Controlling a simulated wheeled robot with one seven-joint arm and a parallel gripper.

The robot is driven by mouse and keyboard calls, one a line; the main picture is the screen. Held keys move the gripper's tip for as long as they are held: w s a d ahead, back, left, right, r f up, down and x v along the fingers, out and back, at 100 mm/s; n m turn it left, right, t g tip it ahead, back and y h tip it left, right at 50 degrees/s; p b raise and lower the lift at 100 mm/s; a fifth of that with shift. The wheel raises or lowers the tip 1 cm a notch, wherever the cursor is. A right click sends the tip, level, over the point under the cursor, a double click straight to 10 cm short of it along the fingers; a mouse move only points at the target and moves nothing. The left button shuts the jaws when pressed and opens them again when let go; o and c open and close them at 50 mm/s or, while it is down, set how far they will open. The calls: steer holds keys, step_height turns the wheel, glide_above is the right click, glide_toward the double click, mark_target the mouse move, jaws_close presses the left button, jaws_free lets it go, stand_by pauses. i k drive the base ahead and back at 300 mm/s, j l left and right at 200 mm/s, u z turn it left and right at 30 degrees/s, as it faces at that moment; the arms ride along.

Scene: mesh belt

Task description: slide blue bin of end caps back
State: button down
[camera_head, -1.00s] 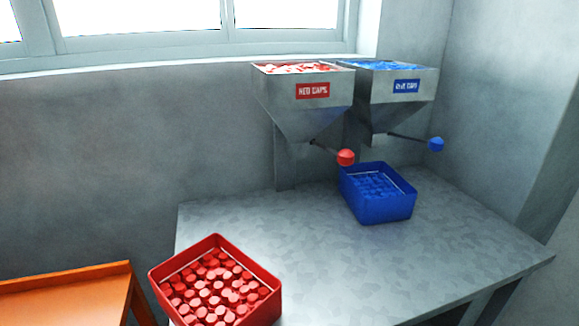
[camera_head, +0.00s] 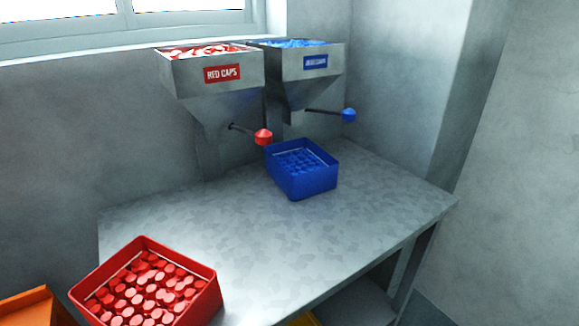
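The blue bin (camera_head: 306,183) stands upright on the grey metal table (camera_head: 250,245), toward its back edge. It sits in front of and partly below the blue caps hopper (camera_head: 305,85). Blue end caps (camera_head: 300,160) lie inside it, well below the rim. My gripper is not in view, and nothing touches the bin from the front.
A red bin (camera_head: 195,300) full of red caps stands at the table's front left. The red caps hopper (camera_head: 210,90) has a red-knobbed lever (camera_head: 263,137); a blue-knobbed lever (camera_head: 348,115) juts out right. An orange surface (camera_head: 30,308) is at lower left. The table's middle and right are clear.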

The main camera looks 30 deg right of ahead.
mark_target(302, 169)
steer(key=i+z, duration=0.2)
steer(key=z, duration=0.15)
steer(key=i+z, duration=0.35)
steer(key=i+j+z, duration=0.1)
steer(key=z, duration=0.25)
